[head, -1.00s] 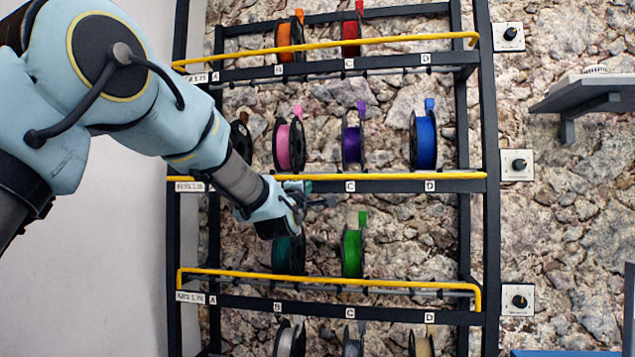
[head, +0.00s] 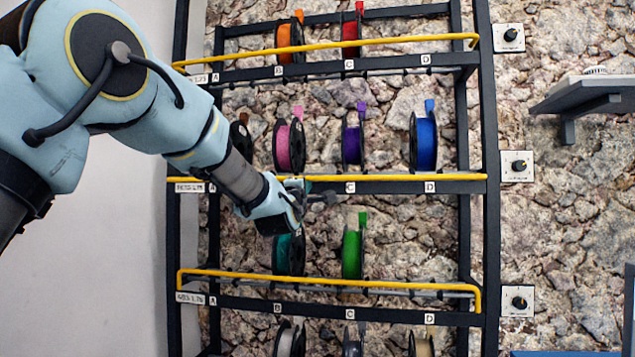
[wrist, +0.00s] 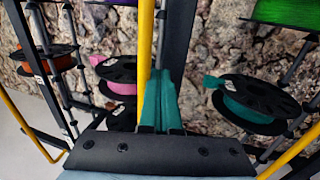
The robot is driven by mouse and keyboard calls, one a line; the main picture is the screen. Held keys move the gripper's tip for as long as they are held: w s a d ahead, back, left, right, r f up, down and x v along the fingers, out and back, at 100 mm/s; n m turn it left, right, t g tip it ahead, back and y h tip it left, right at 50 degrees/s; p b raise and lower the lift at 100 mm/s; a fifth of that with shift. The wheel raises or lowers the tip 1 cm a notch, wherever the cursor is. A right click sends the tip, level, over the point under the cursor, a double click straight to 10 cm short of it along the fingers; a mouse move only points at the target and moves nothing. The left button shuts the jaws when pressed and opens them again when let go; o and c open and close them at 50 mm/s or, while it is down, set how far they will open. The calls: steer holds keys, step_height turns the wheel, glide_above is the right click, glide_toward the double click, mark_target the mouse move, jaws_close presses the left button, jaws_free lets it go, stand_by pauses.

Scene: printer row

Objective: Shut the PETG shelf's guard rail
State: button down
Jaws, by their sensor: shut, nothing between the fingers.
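The PETG shelf (head: 400,187) is the middle one, with its front board lettered and a label at its left end. Its yellow guard rail (head: 410,177) lies low, close along the top of that board. In the wrist view the rail (wrist: 145,45) runs up the picture just left of my fingers, with the dark board (wrist: 178,40) behind them. My gripper (head: 304,187) is at the rail left of the middle, its teal fingers (wrist: 159,98) shut and empty. The fingers are very near the rail; I cannot tell whether they touch it.
Pink (head: 289,146), purple (head: 352,143) and blue (head: 424,140) spools stand on the PETG shelf. The upper rail (head: 400,42) and lower rail (head: 380,282) stand clear above their shelf boards. Teal (head: 289,252) and green (head: 353,250) spools stand below. Knob boxes (head: 516,166) are on the right wall.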

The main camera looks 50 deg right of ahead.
steer(key=r, duration=0.7)
steer(key=shift+s+a+p, duration=0.15)
steer(key=shift+s+p, duration=0.05)
steer(key=shift+p, duration=0.15)
steer(key=shift+r+b+v, duration=0.1)
steer(key=shift+b+v, duration=0.6)
steer(key=shift+v, duration=0.1)
steer(key=shift+r+b+v, duration=0.15)
steer(key=shift+b+v, duration=0.55)
steer(key=shift+v, duration=0.05)
stand_by(0.7)
steer(key=shift+w+r, duration=0.1)
stand_by(0.4)
